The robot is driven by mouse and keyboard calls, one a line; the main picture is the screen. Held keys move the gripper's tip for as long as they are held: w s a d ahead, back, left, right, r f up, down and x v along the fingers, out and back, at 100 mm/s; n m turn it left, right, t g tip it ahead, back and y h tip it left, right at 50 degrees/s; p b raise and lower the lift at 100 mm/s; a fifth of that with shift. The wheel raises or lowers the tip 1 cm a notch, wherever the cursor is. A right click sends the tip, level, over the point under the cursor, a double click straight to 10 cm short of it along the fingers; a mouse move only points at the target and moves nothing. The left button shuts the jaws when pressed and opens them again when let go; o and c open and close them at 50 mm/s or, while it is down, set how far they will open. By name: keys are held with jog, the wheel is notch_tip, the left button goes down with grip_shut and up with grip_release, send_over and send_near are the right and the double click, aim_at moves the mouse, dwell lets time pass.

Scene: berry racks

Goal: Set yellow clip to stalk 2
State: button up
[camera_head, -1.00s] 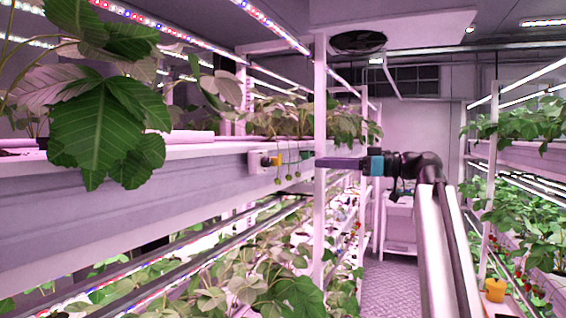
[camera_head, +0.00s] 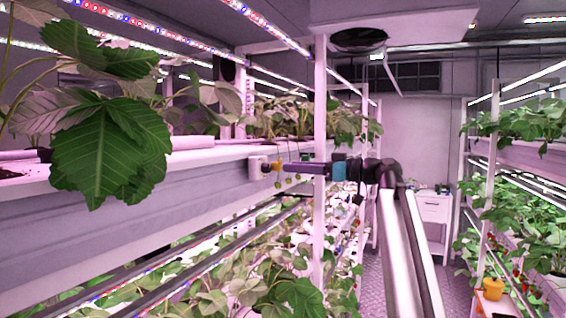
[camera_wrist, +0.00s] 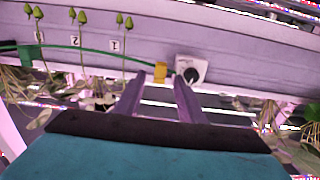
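The yellow clip (camera_wrist: 160,70) sits on the gutter front in the wrist view, just left of a white box with a dark round knob (camera_wrist: 190,70). In the head view the clip (camera_head: 276,162) shows beside the box (camera_head: 258,167). My gripper (camera_wrist: 160,78) is open and empty; its purple fingers point at the clip, with no visible contact. In the wrist view, thin stalks with green berries hang left of the clip, by labels 1 (camera_wrist: 115,46), 2 (camera_wrist: 76,41) and 3 (camera_wrist: 38,37). Stalk 2 (camera_wrist: 81,45) is near label 2.
A green line (camera_wrist: 60,47) runs across the stalks toward the clip. A white upright post (camera_head: 320,150) stands close to my arm in the head view. Leafy plants fill the shelves on both sides. An aisle (camera_head: 375,285) lies between the racks. An orange-yellow pot (camera_head: 490,287) is at right.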

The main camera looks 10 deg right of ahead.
aim_at(281, 166)
jog(key=shift+p+x, duration=0.7)
jog(key=shift+x, duration=1.55)
jog(key=shift+a, duration=0.1)
grip_shut()
